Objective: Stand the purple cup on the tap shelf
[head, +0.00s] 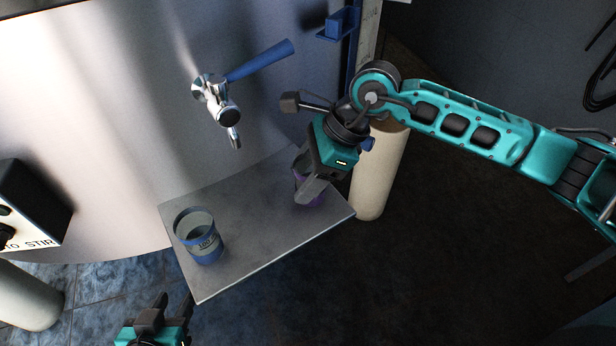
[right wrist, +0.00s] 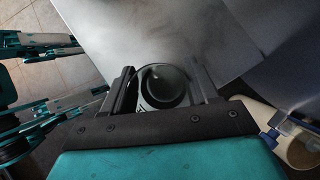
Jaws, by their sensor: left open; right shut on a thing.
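The purple cup (head: 299,167) is at the right end of the tap shelf (head: 255,242), mostly hidden behind my right gripper (head: 313,186). My right gripper is shut on it. In the right wrist view the cup (right wrist: 165,88) sits between the two fingers, its round opening facing the camera. It looks about upright, over or on the shelf; I cannot tell whether its base touches. My left gripper (head: 172,308) is open and empty, low in the head view, below the shelf's left front corner.
A blue-banded clear cup (head: 199,238) stands on the shelf's left part. The tap (head: 219,103) with its blue lever (head: 260,60) juts from the steel tank (head: 110,100) above the shelf. A black stir box (head: 32,205) is at the left. The shelf's middle is clear.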

